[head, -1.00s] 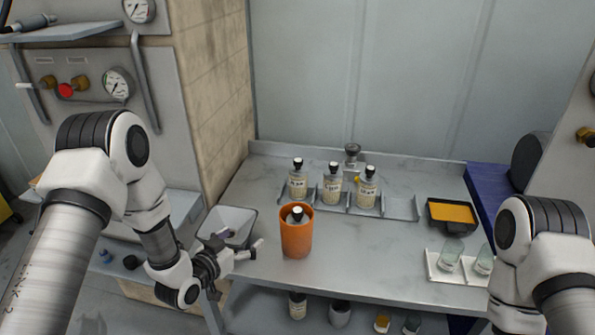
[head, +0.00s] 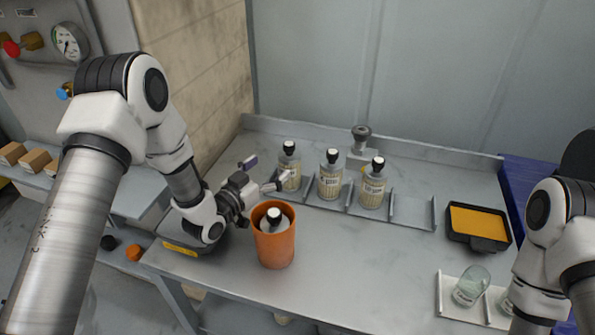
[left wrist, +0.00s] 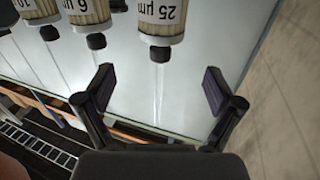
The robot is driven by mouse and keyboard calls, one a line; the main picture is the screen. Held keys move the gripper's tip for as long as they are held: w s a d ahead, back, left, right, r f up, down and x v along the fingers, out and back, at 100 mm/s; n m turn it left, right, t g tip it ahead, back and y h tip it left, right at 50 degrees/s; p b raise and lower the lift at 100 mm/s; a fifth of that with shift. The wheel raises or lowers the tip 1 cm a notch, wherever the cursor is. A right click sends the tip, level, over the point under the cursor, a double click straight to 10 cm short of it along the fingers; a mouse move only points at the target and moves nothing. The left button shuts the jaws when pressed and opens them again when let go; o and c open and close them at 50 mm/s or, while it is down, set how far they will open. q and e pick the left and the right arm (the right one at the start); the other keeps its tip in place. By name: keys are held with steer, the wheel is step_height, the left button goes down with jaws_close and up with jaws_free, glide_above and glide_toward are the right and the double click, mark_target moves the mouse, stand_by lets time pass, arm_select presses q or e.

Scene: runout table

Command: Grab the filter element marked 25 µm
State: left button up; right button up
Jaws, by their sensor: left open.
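The filter element marked 25 µm (left wrist: 163,18) shows at the top of the left wrist view, its dark cap pointing down in the picture. By its place nearest the brick wall, it matches the leftmost filter element (head: 289,174) on the rack in the head view. My left gripper (head: 266,170) is open and empty, with one finger close to that element; touching or apart is unclear. In the left wrist view its two fingers (left wrist: 158,80) are spread wide, with the cap beyond them, roughly between. Beside it stand the element marked 6 µm (left wrist: 90,10) and another (head: 372,186). My right gripper is not in view.
An orange cup (head: 276,247) holding a dark-capped bottle stands just in front of my left gripper. The rack (head: 413,212) has an empty slot at right. An orange-filled tray (head: 480,222) and glass jars (head: 472,286) lie at the right. The table's middle is clear.

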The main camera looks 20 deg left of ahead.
mark_target(286, 153)
arm_select(q)
steer(key=w, duration=0.2)
steer(key=w+d, duration=0.1)
steer(key=shift+f+p, duration=0.3)
steer(key=shift+f, duration=0.1)
steer(key=shift+w+d+r, duration=0.15)
steer(key=shift+w, duration=0.15)
steer(key=shift+w+d+r+p, duration=0.2)
steer(key=shift+w+p, duration=0.35)
steer(key=shift+w, duration=0.1)
steer(key=shift+w+d+r+p, duration=0.15)
steer(key=shift+w+d+p, duration=0.05)
steer(key=shift+w+p, duration=0.35)
steer(key=shift+w+d+f, duration=0.2)
steer(key=shift+w+f, duration=0.05)
steer(key=shift+w, duration=0.35)
steer(key=shift+w+d+f, duration=0.2)
steer(key=shift+w, duration=0.4)
steer(key=shift+s+r, duration=0.1)
steer(key=shift+s, duration=0.05)
steer(key=c, duration=0.4)
jaws_close()
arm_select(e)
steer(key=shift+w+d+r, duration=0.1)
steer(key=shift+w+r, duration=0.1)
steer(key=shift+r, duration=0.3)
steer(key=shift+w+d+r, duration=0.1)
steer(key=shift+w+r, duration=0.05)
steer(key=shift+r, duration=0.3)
